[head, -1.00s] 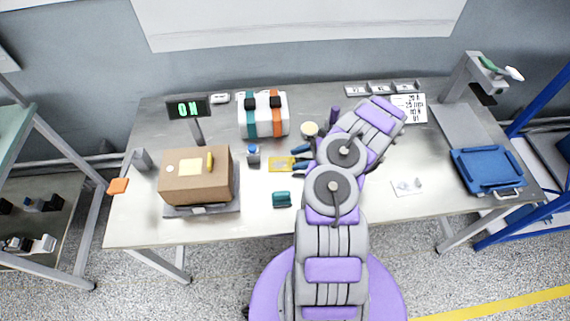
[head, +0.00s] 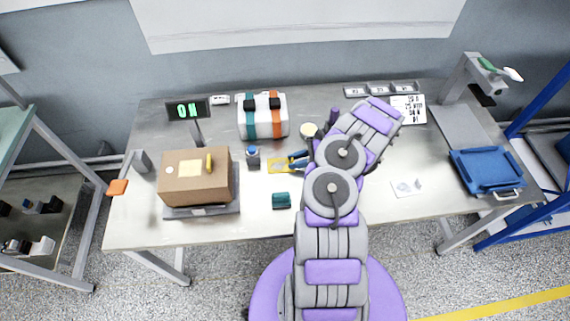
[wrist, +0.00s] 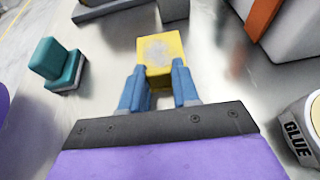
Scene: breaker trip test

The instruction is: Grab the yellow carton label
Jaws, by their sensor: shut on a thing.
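The yellow carton label (head: 278,166) is a small flat piece at the middle of the table in the head view. In the wrist view the yellow label (wrist: 161,50) has a worn grey patch and sticks out past the fingertips. My gripper (wrist: 158,78) has blue fingers on either side of the label's near part and is shut on it. In the head view my gripper (head: 295,161) reaches the label from the right, its wrist partly hidden by my arm. Whether the label is clear of the table is hard to tell.
A brown carton (head: 196,178) sits on a scale at left. A teal block (head: 281,200) lies in front of the label, a blue-topped item (head: 253,157) left of it. A strapped white case (head: 263,115) and glue pot (head: 307,130) stand behind. A blue tray (head: 487,170) is at right.

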